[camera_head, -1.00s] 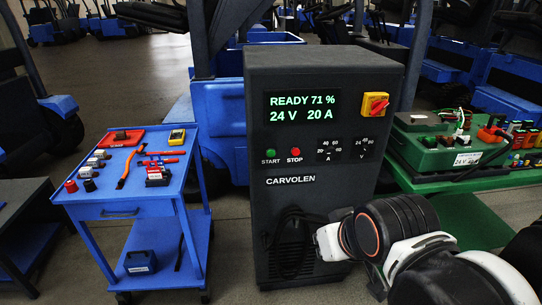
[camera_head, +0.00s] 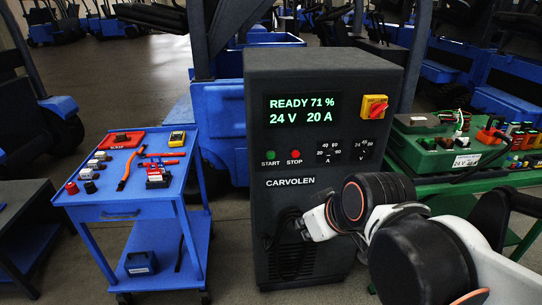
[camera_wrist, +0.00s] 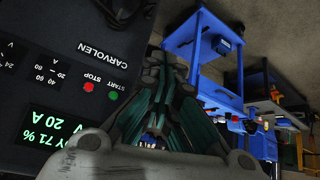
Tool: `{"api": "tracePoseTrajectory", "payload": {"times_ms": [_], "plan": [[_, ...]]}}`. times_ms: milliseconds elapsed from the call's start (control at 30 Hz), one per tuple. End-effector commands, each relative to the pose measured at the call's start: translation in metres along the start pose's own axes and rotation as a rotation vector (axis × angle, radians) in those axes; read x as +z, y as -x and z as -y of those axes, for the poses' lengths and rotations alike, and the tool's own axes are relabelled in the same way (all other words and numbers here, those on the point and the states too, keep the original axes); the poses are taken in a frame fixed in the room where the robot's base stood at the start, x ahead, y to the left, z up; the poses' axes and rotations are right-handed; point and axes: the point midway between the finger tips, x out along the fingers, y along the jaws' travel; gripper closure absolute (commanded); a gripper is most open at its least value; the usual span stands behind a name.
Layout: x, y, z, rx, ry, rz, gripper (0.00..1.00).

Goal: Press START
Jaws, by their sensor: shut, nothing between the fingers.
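The green START button (camera_head: 270,155) is on the front panel of the dark charger cabinet (camera_head: 330,215), left of the red STOP button (camera_head: 295,155). The display (camera_head: 302,108) reads READY 71 %, 24 V 20 A. In the wrist view the panel is turned round; START (camera_wrist: 113,95) and STOP (camera_wrist: 88,86) show left of my gripper (camera_wrist: 155,75). The gripper is shut and empty, with its fingers beside the cabinet face; no contact with the button shows. In the head view my arm's wrist covers part of the lower right cabinet, and the fingertips are hard to make out.
A looped black cable hangs on the lower front. A blue tool cart (camera_head: 118,212) stands left, and a green bench (camera_head: 425,158) with a battery stands right.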

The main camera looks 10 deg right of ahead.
Motion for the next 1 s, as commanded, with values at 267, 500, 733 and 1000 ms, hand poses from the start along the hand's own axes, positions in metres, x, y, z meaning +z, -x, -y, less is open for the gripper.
{"api": "tracePoseTrajectory", "payload": {"times_ms": [267,500,733,1000], "plan": [[-0.054,-0.03,-0.003,-0.081,0.251,-0.067,1.0],[-0.093,-0.061,-0.008,-0.128,0.468,-0.15,1.0],[-0.126,-0.095,-0.017,-0.146,0.675,-0.248,1.0],[-0.153,-0.137,-0.029,-0.129,0.912,-0.376,1.0]]}}
